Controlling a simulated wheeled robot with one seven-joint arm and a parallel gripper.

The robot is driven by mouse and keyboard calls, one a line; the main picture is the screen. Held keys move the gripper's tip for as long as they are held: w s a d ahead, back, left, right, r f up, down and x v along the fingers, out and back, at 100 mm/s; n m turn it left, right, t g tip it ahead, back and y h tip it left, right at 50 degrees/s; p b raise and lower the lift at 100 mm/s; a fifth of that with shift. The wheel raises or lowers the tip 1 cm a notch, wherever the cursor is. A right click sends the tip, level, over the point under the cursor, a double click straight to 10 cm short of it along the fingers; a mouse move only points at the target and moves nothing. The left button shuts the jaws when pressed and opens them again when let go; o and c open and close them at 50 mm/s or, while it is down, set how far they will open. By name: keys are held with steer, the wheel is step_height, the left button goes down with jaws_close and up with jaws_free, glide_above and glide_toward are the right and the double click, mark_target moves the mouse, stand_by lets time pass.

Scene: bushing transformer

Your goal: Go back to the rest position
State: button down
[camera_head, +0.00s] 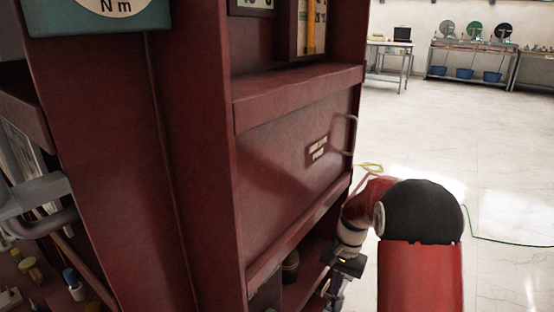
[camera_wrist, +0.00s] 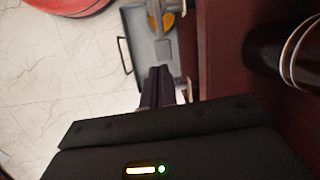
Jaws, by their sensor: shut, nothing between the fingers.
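My gripper (camera_head: 335,292) is low at the right side of the red cabinet (camera_head: 200,150), beside its open lower compartment. My red and black arm reaches down to it. In the wrist view its dark fingers (camera_wrist: 158,76) are together with nothing between them. The fingertips appear over a grey tray or drawer (camera_wrist: 135,22) with a handle on its left side. A grey and yellow object lies in that tray. I cannot tell the exact gap between fingertips and tray.
A dark cylinder (camera_wrist: 272,55) stands close on the right in the wrist view, by the red cabinet wall. The cabinet front has a closed panel (camera_head: 285,150) with a handle. Open pale floor (camera_head: 420,130) lies to the right, with workbenches (camera_head: 465,60) far back.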

steer(key=s+a+r+n+t+h, duration=0.1)
steer(key=s+r+n+t, duration=0.1)
steer(key=s+r, duration=0.45)
steer(key=s+r+n+t, duration=0.15)
steer(key=s+r, duration=0.25)
steer(key=r, duration=0.6)
steer(key=s+r+n+t+h+p, duration=0.1)
steer(key=s+r+n+t, duration=0.2)
steer(key=s, duration=1)
steer(key=shift+s+a+r+t+p, duration=0.4)
steer(key=shift+r+t, duration=0.35)
steer(key=shift+r, duration=0.15)
steer(key=w+f+m+g, duration=0.2)
steer(key=w+f+m, duration=0.1)
steer(key=w+f, duration=0.5)
steer(key=w+f+m+g+b, duration=0.1)
steer(key=w+f+m+g, duration=0.2)
steer(key=w+f, duration=0.5)
steer(key=w+m, duration=0.1)
steer(key=w, duration=0.6)
steer(key=shift+g, duration=0.3)
